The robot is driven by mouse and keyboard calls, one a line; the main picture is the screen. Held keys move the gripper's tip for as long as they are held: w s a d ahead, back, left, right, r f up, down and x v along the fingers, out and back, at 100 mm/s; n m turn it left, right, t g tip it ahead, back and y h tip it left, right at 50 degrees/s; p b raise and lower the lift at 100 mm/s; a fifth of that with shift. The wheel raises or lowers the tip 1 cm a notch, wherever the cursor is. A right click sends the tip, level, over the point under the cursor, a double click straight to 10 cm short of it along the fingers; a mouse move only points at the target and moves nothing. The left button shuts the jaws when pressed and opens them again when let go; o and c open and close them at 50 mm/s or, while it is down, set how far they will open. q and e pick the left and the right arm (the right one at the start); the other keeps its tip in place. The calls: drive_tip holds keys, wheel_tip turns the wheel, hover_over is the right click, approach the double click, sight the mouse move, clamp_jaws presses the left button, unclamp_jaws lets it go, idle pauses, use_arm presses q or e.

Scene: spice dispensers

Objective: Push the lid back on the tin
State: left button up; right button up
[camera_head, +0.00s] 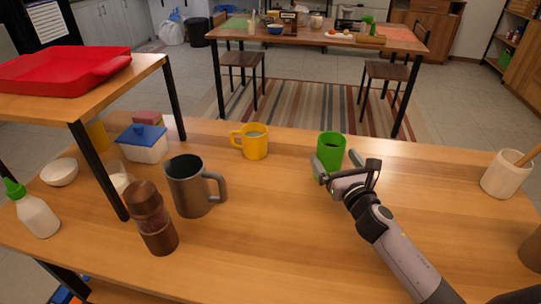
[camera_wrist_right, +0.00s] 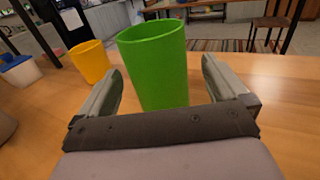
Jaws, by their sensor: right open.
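A green cylindrical container (camera_head: 331,147), perhaps the tin, stands upright on the wooden table. In the right wrist view the green container (camera_wrist_right: 155,65) shows between the two open fingers (camera_wrist_right: 162,80), with space on both sides. A white box (camera_head: 144,150) with a blue lid (camera_head: 142,135) stands at the left. The lid appears to sit on the box. My left gripper is out of view.
A yellow mug (camera_head: 252,142), a dark grey mug (camera_head: 190,188) and a brown grinder (camera_head: 152,220) stand to the left. A raised shelf holds a red tray (camera_head: 50,72). A cream pot (camera_head: 504,175) is at the right. The table's middle front is clear.

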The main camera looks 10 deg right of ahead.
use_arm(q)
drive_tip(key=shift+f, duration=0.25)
use_arm(e)
drive_tip(key=w, duration=0.3)
drive_tip(key=shift+w+a+f, duration=0.1)
drive_tip(key=shift+w+f, duration=0.2)
drive_tip(key=shift+w, duration=0.8)
drive_tip(key=c, duration=1.2)
drive_tip(key=shift+o, duration=0.2)
drive_tip(key=shift+r, duration=0.15)
